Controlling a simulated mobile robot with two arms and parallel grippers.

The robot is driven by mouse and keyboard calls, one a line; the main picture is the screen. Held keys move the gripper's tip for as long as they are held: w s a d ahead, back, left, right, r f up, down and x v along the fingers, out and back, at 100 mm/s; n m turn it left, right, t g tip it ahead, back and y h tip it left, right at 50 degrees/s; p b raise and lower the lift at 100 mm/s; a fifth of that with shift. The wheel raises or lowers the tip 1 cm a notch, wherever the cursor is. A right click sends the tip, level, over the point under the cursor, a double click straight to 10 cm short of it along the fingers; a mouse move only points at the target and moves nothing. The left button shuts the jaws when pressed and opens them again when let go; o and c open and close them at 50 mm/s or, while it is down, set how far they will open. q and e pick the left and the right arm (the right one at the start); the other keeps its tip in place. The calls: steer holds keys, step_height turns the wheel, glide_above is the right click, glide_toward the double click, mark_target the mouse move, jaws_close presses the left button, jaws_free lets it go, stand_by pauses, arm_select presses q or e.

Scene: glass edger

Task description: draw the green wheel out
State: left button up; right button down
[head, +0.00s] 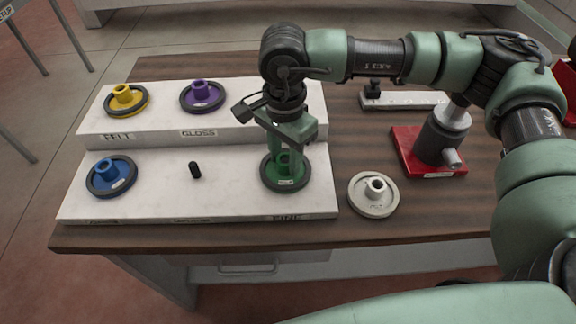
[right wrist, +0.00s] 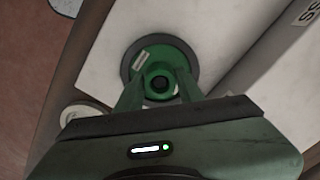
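The green wheel (head: 270,183), a green hub on a dark-rimmed disc, sits on the front right of the white stepped rack, above the label FINE. It also shows in the right wrist view (right wrist: 180,56). My right gripper (head: 286,158) points straight down over it. In the right wrist view its two fingers (right wrist: 160,92) stand on either side of the green hub. I cannot tell whether they press on the hub or leave a small gap. The wheel appears flat on the rack. My left gripper is in neither view.
The white rack (head: 230,207) also holds a blue wheel (head: 109,170), a yellow wheel (head: 124,95), a purple wheel (head: 202,93) and a bare black peg (head: 195,170). Right of it are a white wheel (head: 367,200) and a red-based spindle (head: 405,152).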

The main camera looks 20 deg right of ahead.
steer(key=shift+r, duration=0.65)
stand_by(0.3)
steer(key=shift+r+p, duration=1.4)
steer(key=shift+r, duration=1.5)
step_height(320, 180, up, 4)
steer(key=shift+p, duration=0.7)
